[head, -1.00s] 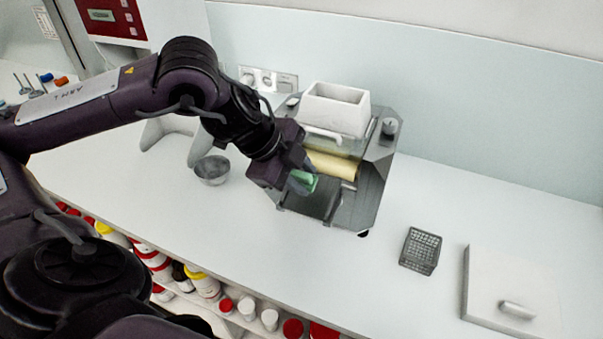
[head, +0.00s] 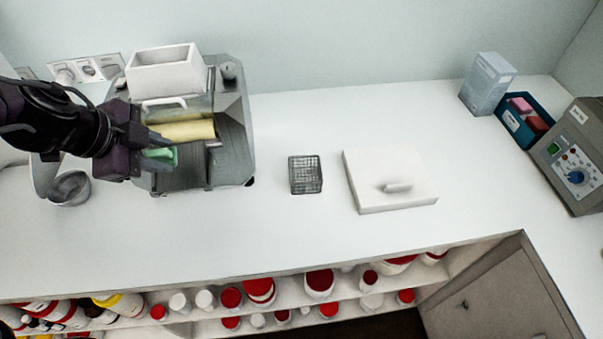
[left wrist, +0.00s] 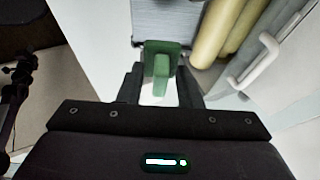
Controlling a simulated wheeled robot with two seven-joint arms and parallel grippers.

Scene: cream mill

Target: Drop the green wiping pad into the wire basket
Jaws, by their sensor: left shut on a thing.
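The green wiping pad (head: 160,155) is held between the fingers of my left gripper (head: 158,150), over the front left part of the mill. In the left wrist view the pad (left wrist: 161,62) sits between the two fingertips of the gripper (left wrist: 161,85). The wire basket (head: 305,174) is a small dark mesh box standing on the white counter, to the right of the mill and apart from the gripper. Its inside looks empty, as far as the mesh lets me see. My right gripper is in neither view.
The mill (head: 233,130) with its cream rollers (head: 188,131) and white hopper (head: 165,72) stands by the wall. A grey bowl (head: 69,188) is left of it. A white board with a handle (head: 388,180) lies right of the basket. A blue bin (head: 524,122) stands far right.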

